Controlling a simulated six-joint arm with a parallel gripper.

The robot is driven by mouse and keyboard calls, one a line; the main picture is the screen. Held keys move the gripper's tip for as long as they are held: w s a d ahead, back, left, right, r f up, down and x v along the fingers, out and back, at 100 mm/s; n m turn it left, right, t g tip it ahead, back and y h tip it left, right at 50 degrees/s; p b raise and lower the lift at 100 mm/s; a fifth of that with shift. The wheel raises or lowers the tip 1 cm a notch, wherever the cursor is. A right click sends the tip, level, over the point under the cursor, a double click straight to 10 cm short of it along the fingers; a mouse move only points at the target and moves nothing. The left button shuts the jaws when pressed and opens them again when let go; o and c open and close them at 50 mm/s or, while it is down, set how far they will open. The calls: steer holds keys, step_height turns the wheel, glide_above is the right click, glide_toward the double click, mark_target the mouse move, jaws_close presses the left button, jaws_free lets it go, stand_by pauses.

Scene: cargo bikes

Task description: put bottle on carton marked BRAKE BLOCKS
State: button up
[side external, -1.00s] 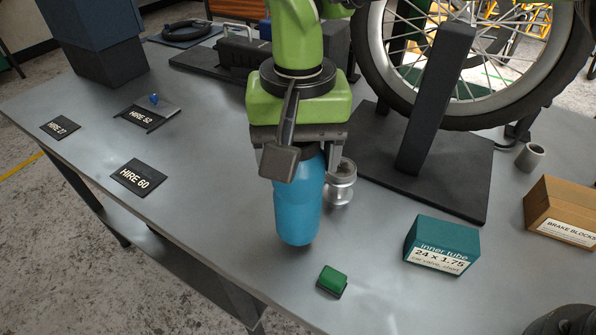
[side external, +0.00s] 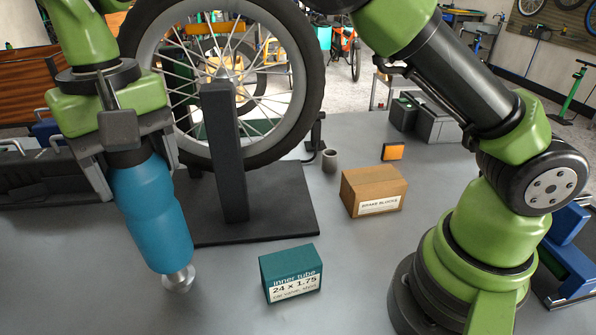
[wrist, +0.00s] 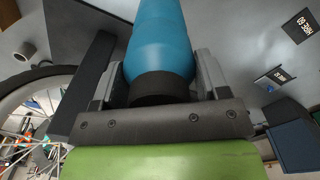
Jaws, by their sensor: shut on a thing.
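The blue bottle (side external: 152,215) hangs slightly tilted in my gripper (side external: 128,170), which is shut on its dark top. The bottle also shows in the wrist view (wrist: 160,45), between the two fingers. Its lower end overlaps a small silver metal part in the side view; I cannot tell exactly how high it is above the table. The brown carton marked BRAKE BLOCKS (side external: 373,190) stands on the table to the right, well apart from the bottle. Its top is bare.
A wheel (side external: 225,80) on a dark stand (side external: 226,150) with a wide base rises between bottle and carton. A teal inner tube box (side external: 291,273) stands in front. A grey cup (side external: 330,161) and an orange-topped block (side external: 393,151) are near the carton. A silver part (side external: 179,280) lies below the bottle.

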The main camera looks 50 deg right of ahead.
steer(key=s+d+m, duration=0.1)
steer(key=s+d, duration=0.2)
steer(key=d, duration=2)
steer(key=s+d+r+m, duration=0.3)
steer(key=s+d+m, duration=0.2)
steer(key=d+m, duration=0.35)
steer(key=s+d+r+m, duration=0.45)
steer(key=d+m, duration=0.25)
steer(key=m, duration=0.3)
step_height(320, 180, down, 10)
steer(key=shift+s+d+f, duration=0.2)
steer(key=shift+s+f, duration=0.05)
steer(key=shift+s, duration=0.2)
steer(key=shift+f+n, duration=0.2)
steer(key=shift+n, duration=0.05)
steer(key=o, duration=1.2)
steer(key=shift+r, duration=0.1)
